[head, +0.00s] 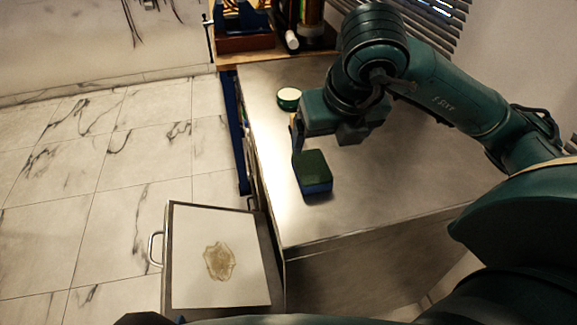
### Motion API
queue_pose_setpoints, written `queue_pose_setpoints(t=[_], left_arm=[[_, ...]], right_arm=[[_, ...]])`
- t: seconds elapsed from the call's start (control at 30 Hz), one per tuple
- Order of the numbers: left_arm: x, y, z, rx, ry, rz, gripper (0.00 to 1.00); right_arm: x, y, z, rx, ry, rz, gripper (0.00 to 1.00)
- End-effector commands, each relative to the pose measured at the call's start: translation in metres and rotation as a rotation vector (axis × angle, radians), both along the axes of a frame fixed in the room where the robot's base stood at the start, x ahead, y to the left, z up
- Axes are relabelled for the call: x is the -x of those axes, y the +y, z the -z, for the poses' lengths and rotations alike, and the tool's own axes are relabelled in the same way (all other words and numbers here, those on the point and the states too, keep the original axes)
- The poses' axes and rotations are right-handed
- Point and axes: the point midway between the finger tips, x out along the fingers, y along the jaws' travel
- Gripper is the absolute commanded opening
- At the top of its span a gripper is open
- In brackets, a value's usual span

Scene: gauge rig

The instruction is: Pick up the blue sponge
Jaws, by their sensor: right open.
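The blue sponge (317,187) lies on the metal worktop near its left edge, with a dark green top face and blue sides. My right gripper (318,147) is above the sponge's far end, jaws open. One thin finger shows at the sponge's far left corner; the other finger is mostly hidden by the gripper body. I cannot tell whether the finger touches the sponge. Nothing is seen between the jaws. My left gripper is not in view.
A green tin with a pale lid (289,97) stands on the metal worktop (400,182) beyond the sponge. A wooden shelf with bottles is at the back. The worktop's near part is clear.

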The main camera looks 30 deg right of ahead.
Motion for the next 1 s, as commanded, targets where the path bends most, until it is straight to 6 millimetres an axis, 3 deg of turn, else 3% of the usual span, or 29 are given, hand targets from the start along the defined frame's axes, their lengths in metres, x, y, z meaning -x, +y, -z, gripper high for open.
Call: queue_pose_setpoints(t=[0.33,0.67,1.0], left_arm=[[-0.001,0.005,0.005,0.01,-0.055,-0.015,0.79],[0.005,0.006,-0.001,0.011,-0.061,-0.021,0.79],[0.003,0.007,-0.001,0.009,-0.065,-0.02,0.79]], right_arm=[[-0.02,-0.004,0.057,-0.002,0.007,0.001,0.85],[-0.034,-0.008,0.079,-0.001,0.004,0.002,0.85],[-0.056,-0.011,0.117,0.0,0.003,0.001,0.85]])
